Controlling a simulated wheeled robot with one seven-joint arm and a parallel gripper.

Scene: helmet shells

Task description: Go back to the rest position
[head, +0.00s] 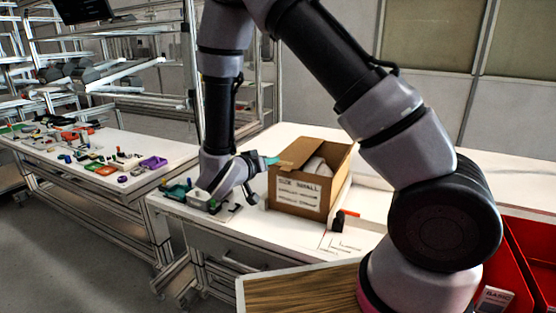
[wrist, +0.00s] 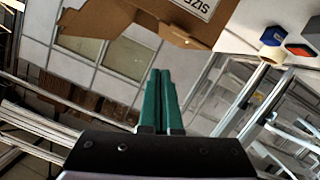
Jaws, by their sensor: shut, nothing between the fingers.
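My gripper (head: 273,160) is at the left upper edge of an open cardboard box (head: 299,194) on the white table. In the wrist view, its two green fingers (wrist: 161,99) are pressed together with nothing between them. The box (wrist: 150,14) also shows there, tilted at the top, with part of its printed label. The fingers point towards the box's side; I cannot tell whether they touch its flap. Pale rounded shapes (head: 315,166) show inside the box, partly hidden by its walls.
The white table (head: 270,146) holds small parts and a green tray (head: 177,190) left of the box. A dark object with a red top (head: 339,220) stands to its right. Red bins (head: 529,262) are at far right. Another table (head: 133,144) with several coloured parts stands left.

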